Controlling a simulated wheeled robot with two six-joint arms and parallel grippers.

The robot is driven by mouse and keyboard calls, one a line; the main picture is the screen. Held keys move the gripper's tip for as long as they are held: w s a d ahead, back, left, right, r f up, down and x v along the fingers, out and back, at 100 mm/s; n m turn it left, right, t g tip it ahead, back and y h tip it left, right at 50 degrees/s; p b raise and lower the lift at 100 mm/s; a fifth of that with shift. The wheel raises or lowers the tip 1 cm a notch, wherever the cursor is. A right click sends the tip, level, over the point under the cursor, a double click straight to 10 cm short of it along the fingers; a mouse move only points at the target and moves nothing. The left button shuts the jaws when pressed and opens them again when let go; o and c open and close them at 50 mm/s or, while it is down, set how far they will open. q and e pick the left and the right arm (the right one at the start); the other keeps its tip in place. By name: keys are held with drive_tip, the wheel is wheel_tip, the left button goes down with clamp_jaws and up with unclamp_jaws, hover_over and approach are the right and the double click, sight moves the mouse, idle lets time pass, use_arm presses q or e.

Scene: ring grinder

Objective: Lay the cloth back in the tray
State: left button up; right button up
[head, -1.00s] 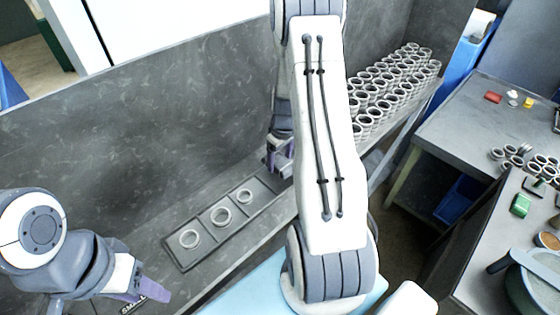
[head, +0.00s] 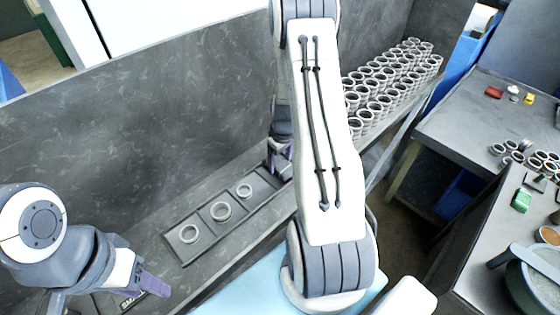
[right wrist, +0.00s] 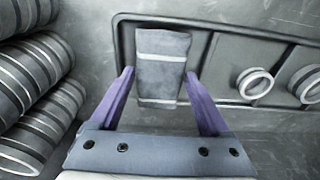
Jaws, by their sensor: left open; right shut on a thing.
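The cloth (right wrist: 163,70) is dark grey with pale stripes. In the right wrist view it lies between the purple fingers of my right gripper (right wrist: 160,76), which is shut on it. The cloth is over the left end of the dark tray (right wrist: 215,22), and its near end reaches past the tray's near rim. Whether it touches the tray floor I cannot tell. In the head view my right gripper (head: 279,158) is at the tray's far end, partly behind my arm, and the cloth is hidden. The tray (head: 181,262) also shows there. My left gripper (head: 148,288) is open and empty at lower left.
Metal rings (head: 221,211) sit in the tray's other compartments. Many stacked rings (head: 385,85) stand beyond the right arm; they rise close on the left of the right wrist view (right wrist: 35,75). A grey wall (head: 130,130) runs behind the tray. A side bench (head: 460,115) stands at right.

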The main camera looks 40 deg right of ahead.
drive_tip(key=o, duration=1.3)
drive_tip(key=shift+r, duration=0.15)
